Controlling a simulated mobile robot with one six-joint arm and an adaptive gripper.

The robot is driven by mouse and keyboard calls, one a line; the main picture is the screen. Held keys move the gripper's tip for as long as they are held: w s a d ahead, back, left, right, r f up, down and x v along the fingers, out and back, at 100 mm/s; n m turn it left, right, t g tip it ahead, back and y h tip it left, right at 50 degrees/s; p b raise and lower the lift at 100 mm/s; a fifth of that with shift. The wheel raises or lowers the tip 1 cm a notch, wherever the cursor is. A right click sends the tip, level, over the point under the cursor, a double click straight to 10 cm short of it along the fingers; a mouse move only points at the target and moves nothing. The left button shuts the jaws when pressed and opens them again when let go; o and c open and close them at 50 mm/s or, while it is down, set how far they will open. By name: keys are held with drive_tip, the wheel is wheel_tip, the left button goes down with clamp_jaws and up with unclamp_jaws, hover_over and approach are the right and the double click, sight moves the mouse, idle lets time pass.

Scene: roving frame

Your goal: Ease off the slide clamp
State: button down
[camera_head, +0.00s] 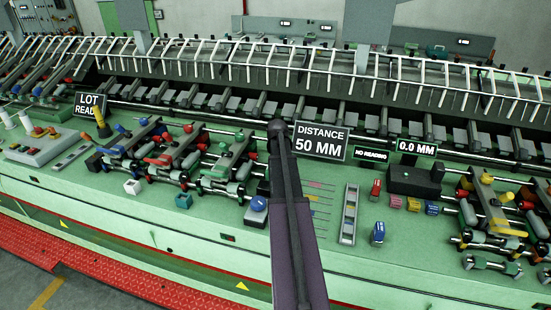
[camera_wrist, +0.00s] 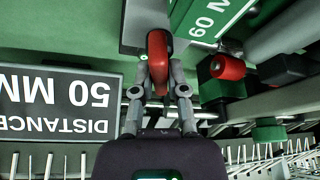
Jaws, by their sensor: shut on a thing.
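In the wrist view, my gripper (camera_wrist: 158,82) is shut on a red lever-like handle (camera_wrist: 157,48), which stands upright between the two fingertips. This handle looks like the slide clamp's, though its body is mostly out of sight. A grey metal part lies just behind the handle's top end. In the head view, my arm runs up the middle and hides the gripper and the handle.
A "DISTANCE 50 MM" sign (camera_head: 320,141) stands right beside my arm; it shows upside down in the wrist view (camera_wrist: 58,100). A red knob (camera_wrist: 227,67) and a green "60 MM" plate (camera_wrist: 212,20) are close by. A slotted grey tray (camera_head: 349,232) lies on the green bench.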

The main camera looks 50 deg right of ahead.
drive_tip(key=n+y, duration=0.1)
drive_tip(key=n, duration=0.2)
drive_tip(key=n+t+y, duration=0.1)
drive_tip(key=n, duration=0.3)
drive_tip(key=shift+d, duration=0.1)
drive_tip(key=n+y, duration=0.2)
drive_tip(key=n, duration=0.1)
drive_tip(key=shift+n, duration=0.3)
drive_tip(key=shift+s+n+y, duration=0.1)
drive_tip(key=shift+n+y, duration=0.4)
drive_tip(key=shift+n, duration=1.1)
drive_tip(key=c, duration=0.7)
unclamp_jaws()
drive_tip(key=shift+o, duration=0.2)
drive_tip(key=shift+r, duration=0.1)
